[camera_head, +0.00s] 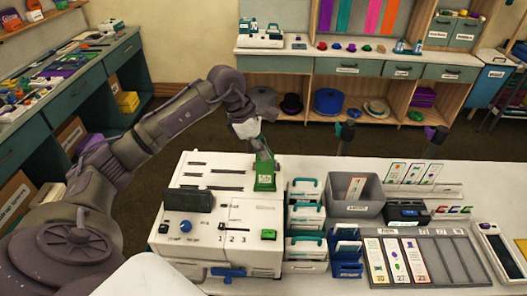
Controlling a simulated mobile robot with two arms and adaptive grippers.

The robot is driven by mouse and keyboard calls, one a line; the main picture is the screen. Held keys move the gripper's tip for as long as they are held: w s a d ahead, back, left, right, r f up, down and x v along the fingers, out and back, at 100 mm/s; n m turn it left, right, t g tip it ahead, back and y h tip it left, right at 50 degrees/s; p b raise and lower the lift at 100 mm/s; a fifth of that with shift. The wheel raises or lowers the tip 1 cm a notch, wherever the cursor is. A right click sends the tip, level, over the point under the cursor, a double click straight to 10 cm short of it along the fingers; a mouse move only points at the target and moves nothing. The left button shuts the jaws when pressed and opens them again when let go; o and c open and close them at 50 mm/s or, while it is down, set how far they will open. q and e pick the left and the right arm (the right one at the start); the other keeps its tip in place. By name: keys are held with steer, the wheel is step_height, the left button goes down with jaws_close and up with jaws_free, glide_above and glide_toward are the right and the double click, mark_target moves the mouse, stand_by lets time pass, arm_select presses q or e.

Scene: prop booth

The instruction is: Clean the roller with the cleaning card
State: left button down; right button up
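The white machine (200,220) stands on the left part of the white table, with dark slots along its top, a dark block, a blue knob and a panel marked 1 2 3. The roller itself is not visible. My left gripper (262,155) reaches down from the back to the machine's top right corner. It appears shut on a green card with a pale label, which I take as the cleaning card (264,180). The card is upright at the machine's rear right edge; whether its lower end is in a slot I cannot tell. My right gripper is not in view.
Right of the machine stand stacked white and teal trays (304,215), blue holders (346,252), a grey bin (356,207) and a grey sorting tray (440,258) with several cards. A handheld device (502,254) lies at the right. Shelves (370,68) stand behind.

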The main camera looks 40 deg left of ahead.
arm_select(q)
steer(key=shift+f, duration=0.15)
stand_by(0.5)
steer(key=shift+f+b, duration=1.2)
steer(key=shift+f, duration=0.1)
stand_by(0.7)
steer(key=shift+f+b, duration=0.1)
steer(key=shift+b, duration=0.25)
steer(key=shift+f+b, duration=2.85)
steer(key=shift+f, duration=0.2)
steer(key=shift+r, duration=0.15)
